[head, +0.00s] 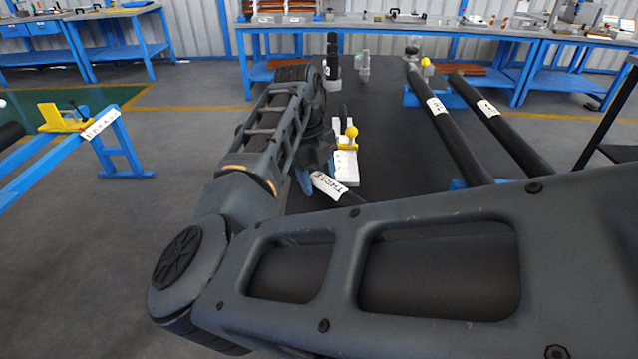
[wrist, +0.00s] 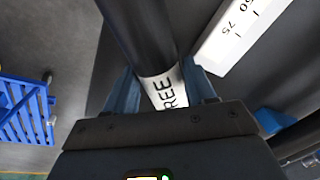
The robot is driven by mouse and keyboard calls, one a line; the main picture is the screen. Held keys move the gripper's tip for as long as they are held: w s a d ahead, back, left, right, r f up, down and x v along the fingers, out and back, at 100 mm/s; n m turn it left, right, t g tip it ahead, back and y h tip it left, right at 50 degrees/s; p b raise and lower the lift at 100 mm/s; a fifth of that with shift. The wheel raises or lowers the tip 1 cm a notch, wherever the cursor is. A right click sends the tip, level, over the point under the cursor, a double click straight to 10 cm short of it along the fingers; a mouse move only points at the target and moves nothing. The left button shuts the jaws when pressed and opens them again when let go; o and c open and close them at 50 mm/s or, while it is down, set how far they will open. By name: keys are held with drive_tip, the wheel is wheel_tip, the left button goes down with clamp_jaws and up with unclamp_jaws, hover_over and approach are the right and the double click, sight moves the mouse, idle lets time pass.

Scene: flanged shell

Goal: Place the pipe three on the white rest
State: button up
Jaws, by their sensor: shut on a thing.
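The dark pipe three (head: 327,185) carries a white label reading THREE. It shows in the head view just below my wrist, with most of its length hidden by my arm. In the wrist view the pipe (wrist: 140,30) runs up from between the blue fingers of my gripper (wrist: 160,90), which is shut on it at the label. In the head view the gripper (head: 312,180) is partly covered by my wrist. The white rest (head: 344,165), with a yellow knob, is on the dark table just beyond the pipe. In the wrist view its marked edge (wrist: 240,32) is right of the pipe, apart from it in the picture.
Two labelled dark pipes (head: 455,130) lie on blue supports at the right of the dark table (head: 385,140). Grey and dark upright fittings (head: 364,65) stand at its far end. A blue stand (head: 105,135) with a yellow holder is at the left.

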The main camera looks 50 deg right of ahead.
clamp_jaws()
drive_tip(key=shift+r, duration=0.1)
idle(0.5)
